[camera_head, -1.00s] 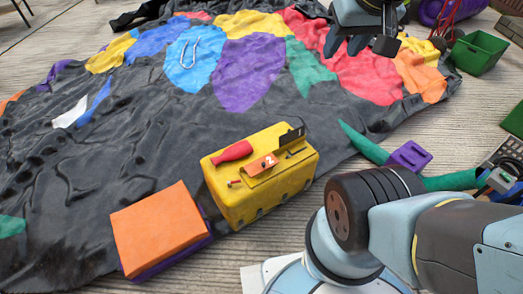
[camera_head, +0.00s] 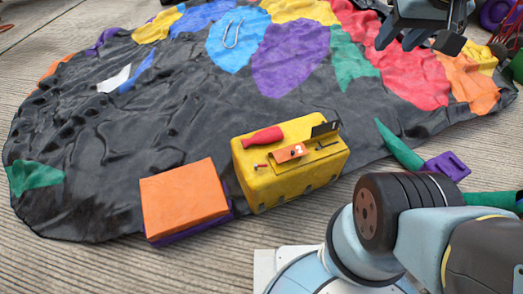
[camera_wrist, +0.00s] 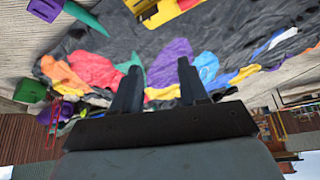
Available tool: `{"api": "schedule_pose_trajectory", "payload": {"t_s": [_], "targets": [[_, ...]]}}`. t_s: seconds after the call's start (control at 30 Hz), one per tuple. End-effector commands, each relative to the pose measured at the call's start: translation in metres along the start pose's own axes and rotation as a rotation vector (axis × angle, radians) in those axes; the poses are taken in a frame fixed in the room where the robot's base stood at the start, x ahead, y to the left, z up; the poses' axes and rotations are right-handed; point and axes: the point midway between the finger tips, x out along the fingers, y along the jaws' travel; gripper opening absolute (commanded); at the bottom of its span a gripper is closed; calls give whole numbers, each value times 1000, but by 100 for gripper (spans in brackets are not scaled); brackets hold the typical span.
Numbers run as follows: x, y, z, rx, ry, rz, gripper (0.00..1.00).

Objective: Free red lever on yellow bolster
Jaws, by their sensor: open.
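The yellow bolster (camera_head: 270,185) stands on the ground at the near edge of the black sheet. The red lever (camera_head: 262,136) lies on its top at the left. An orange tag marked 2 (camera_head: 288,153) and a black plate (camera_head: 326,129) are also on its top. My gripper (camera_head: 423,38) is at the upper right of the head view, well apart from the bolster. In the wrist view my gripper (camera_wrist: 158,85) is open, with nothing between its fingers. The bolster (camera_wrist: 172,12) is cut off at the top of that view.
An orange block (camera_head: 184,194) on a purple base sits left of the bolster. The crumpled black sheet (camera_head: 180,110) with coloured patches spreads behind. A purple block (camera_head: 447,165) and green pieces (camera_head: 400,144) lie to the right. Bare planking (camera_head: 120,265) shows in front.

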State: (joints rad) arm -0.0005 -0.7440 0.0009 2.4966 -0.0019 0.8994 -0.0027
Motion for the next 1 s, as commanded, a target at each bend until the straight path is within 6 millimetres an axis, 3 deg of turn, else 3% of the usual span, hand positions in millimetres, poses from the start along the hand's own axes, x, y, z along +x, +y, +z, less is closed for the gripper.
{"api": "schedule_pose_trajectory", "payload": {"t_s": [0.17, 0.47, 0.77, 1.0], "targets": [[14, -2, -19, -54, -33, 14, 43], [61, -10, -69, -225, -114, 43, 43], [122, -24, -112, -405, -191, 48, 43], [181, -40, -136, -550, -251, 34, 43]]}}
